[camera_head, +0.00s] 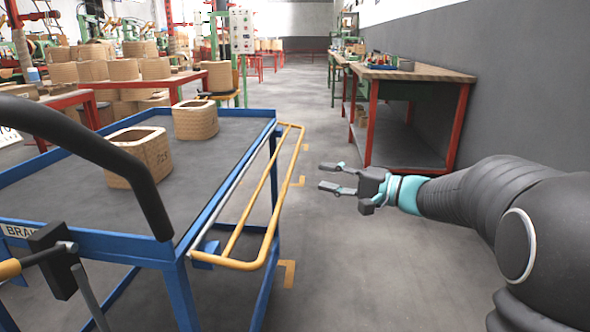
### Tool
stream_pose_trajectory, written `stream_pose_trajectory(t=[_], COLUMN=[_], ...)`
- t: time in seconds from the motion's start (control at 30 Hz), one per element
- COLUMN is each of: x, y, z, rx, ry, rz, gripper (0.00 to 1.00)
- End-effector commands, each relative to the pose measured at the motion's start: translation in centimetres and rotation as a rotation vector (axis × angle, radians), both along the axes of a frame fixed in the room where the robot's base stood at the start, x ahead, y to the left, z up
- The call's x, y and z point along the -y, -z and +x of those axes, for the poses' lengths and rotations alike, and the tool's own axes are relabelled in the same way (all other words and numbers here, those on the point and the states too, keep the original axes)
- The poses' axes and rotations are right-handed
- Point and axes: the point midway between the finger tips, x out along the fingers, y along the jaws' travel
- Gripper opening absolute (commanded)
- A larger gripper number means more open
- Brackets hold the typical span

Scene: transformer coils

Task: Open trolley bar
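The trolley (225,163) has a blue frame and a grey top and stands at the left. A yellow tubular bar (274,193) runs along its right side, sticking out from the frame near the height of the top. My gripper (330,177) is to the right of the bar, apart from it, with its two fingers spread and pointing left. Nothing is between the fingers. A black curved handle (105,155) and a label starting "BRAK" (20,231) are at the trolley's near end.
Two tan coils (139,158) (195,120) stand on the trolley top. A wooden workbench (415,73) with red legs stands against the grey wall at right. Red tables with more coils (124,69) are at back left. The floor aisle (300,90) between is clear.

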Motion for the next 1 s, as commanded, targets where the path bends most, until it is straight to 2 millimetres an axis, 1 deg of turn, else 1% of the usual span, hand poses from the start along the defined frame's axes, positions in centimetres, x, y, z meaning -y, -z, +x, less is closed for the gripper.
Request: stream_pose_trajectory(t=[0.03, 0.3, 0.5, 0.7, 1.0], x=[-1.0, -5.3, -7.8, -8.9, -9.1], y=[0.1, 0.2, 0.3, 0.3, 0.3], z=[0.5, 2.7, 4.1, 4.7, 4.8], rx=[-0.001, -0.002, -0.002, -0.002, -0.002], ry=[-0.003, 0.0, 0.002, 0.005, 0.005], rz=[-0.001, 0.0, 0.0, -0.001, -0.001], gripper=[0.37, 0.37, 0.37, 0.37, 0.37])
